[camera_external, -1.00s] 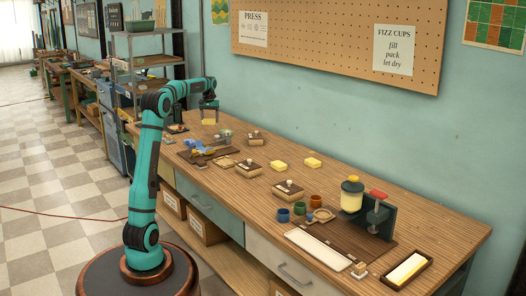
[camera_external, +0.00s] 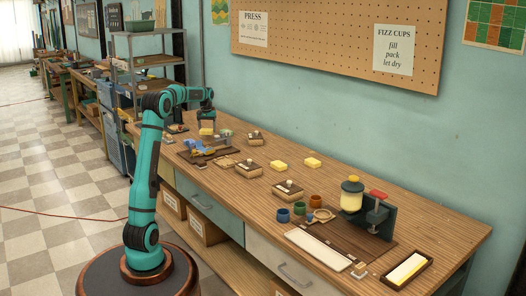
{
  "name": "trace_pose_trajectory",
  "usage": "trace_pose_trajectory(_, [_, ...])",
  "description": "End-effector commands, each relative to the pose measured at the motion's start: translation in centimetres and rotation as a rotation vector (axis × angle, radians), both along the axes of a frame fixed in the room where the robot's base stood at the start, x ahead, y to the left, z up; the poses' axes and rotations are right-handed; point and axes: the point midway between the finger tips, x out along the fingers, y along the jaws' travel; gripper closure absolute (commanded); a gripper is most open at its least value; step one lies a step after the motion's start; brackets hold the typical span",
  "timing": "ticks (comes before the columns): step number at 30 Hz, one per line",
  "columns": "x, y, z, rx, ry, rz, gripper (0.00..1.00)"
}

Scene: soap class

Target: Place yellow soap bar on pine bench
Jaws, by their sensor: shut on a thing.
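My gripper (camera_external: 207,123) is shut on a yellow soap bar (camera_external: 206,131), which hangs below its fingers at the far left part of the wooden bench (camera_external: 390,195). The held bar is low over the bench top; I cannot tell whether it touches. Two more yellow soap bars lie on the bench, one near the middle (camera_external: 280,165) and one a little to its right (camera_external: 313,162). The fingers are small and partly hidden.
A dark mat with blue and grey items (camera_external: 196,150) lies just in front of the held bar. Several wooden blocks with knobs (camera_external: 288,190), small cups (camera_external: 283,214) and a press (camera_external: 378,215) stand further right. A dark tray (camera_external: 425,270) lies at the right end.

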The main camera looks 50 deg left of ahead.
Motion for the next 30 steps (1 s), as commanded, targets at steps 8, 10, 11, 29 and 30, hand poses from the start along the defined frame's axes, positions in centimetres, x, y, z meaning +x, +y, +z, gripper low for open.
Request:
trace_pose_trajectory(8, [0.0, 0.0, -3.2, -0.001, 0.001, 0.000, 0.53])
trace_pose_trajectory(10, [0.0, 0.0, -3.5, -0.001, 0.001, 0.000, 0.53])
trace_pose_trajectory(11, [0.0, 0.0, -3.6, 0.000, 0.000, 0.000, 0.53])
trace_pose_trajectory(29, [0.0, 0.0, -3.8, 0.000, 0.000, 0.000, 0.06])
trace_pose_trajectory(30, [0.0, 0.0, -3.8, 0.000, 0.000, 0.000, 0.06])
